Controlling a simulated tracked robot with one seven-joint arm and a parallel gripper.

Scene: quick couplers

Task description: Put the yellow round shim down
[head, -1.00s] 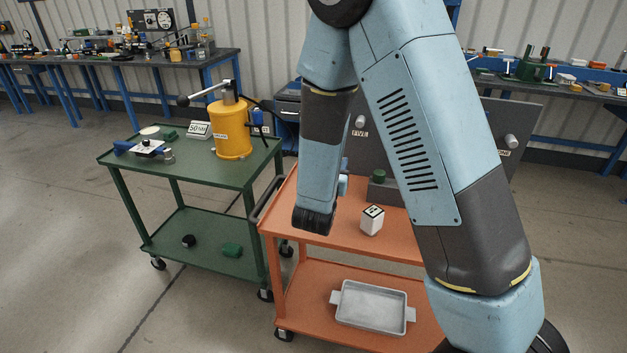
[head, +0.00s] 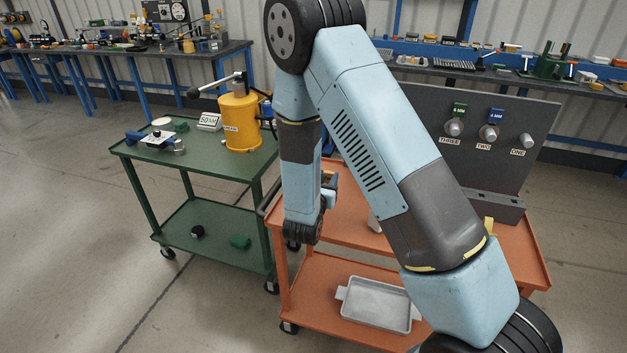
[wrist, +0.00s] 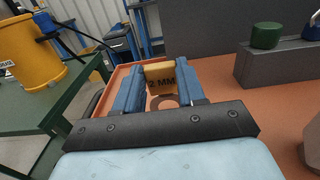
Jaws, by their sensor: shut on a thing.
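My gripper (wrist: 162,92) is shut on the yellow round shim (wrist: 160,76). In the wrist view its yellow tab, marked 2 MM, sits between the two blue fingers. A darker ring shape shows just below the tab, and I cannot tell how far it is from the cart top. In the head view my gripper (head: 329,188) is over the left part of the orange cart (head: 355,238), mostly behind my forearm. The shim cannot be made out there.
A grey panel (head: 470,165) stands at the cart's back, with pegs marked THREE, TWO and ONE; green and blue tags show above two. The green cart (head: 200,170) with a yellow cylinder (head: 241,122) is left. A tray (head: 376,305) lies below.

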